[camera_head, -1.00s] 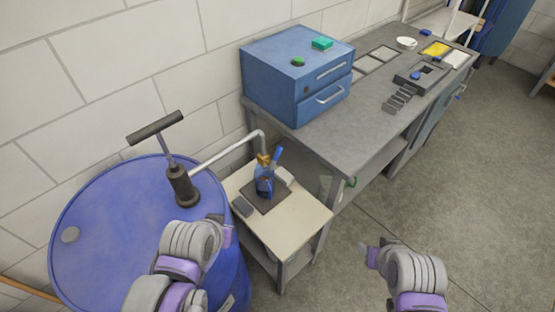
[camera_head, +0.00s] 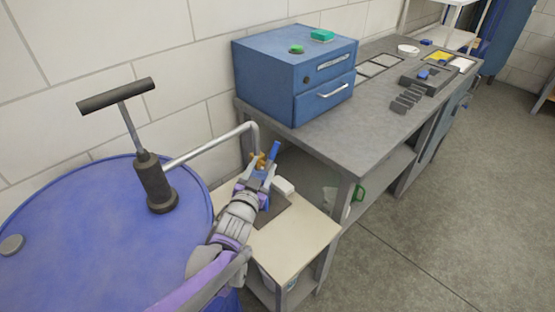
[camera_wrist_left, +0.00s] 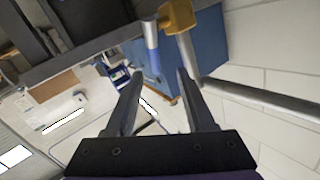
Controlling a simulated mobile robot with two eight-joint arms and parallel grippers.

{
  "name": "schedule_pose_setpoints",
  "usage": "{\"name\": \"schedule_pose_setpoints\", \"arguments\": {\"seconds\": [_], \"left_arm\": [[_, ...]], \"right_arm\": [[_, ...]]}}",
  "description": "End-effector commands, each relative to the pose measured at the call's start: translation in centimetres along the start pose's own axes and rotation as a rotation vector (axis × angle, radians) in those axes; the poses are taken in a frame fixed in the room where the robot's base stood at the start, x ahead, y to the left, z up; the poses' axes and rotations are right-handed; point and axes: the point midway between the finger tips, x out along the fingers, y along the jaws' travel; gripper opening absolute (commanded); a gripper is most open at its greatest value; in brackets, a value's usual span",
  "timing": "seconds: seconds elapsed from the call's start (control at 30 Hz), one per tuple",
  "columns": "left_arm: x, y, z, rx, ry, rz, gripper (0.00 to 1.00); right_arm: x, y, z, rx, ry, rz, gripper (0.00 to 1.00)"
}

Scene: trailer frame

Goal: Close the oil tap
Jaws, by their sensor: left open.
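The oil tap (camera_head: 256,160) is a brass fitting at the end of a grey pipe (camera_head: 210,145) from the hand pump (camera_head: 154,182). Its blue lever (camera_head: 274,150) points up and to the right. My left gripper (camera_head: 258,173) is open just below and in front of the tap, and partly hides the bottle under it. In the left wrist view, the brass tap (camera_wrist_left: 178,16) and blue lever (camera_wrist_left: 150,38) are beyond the open fingertips (camera_wrist_left: 160,76), near the top edge. Nothing shows between the fingers. My right gripper is out of view.
The blue drum (camera_head: 90,230) stands at the left. A small pale table (camera_head: 300,235) is under the tap. A grey workbench (camera_head: 340,140) with a blue drawer cabinet (camera_head: 290,80) stands behind it. The floor at right is clear.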

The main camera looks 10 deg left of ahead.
Motion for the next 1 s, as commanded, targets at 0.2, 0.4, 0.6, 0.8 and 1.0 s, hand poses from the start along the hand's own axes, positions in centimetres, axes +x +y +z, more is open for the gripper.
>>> {"name": "schedule_pose_setpoints", "arguments": {"seconds": [0.2, 0.4, 0.6, 0.8, 1.0], "left_arm": [[1.9, 1.1, 0.6, 0.015, 0.065, 0.015, 0.54], [5.0, 1.1, 0.3, 0.014, 0.064, 0.015, 0.54], [8.8, 1.1, 0.1, 0.014, 0.063, 0.015, 0.54], [11.3, 1.1, -0.1, 0.013, 0.063, 0.014, 0.54], [12.0, 1.1, -0.1, 0.014, 0.062, 0.014, 0.54]], "right_arm": [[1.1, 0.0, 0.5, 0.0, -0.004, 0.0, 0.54], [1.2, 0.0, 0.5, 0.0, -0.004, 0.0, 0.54], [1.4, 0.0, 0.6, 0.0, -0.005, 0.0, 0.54], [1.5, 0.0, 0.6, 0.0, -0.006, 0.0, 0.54], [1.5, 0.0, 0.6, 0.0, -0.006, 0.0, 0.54]]}}
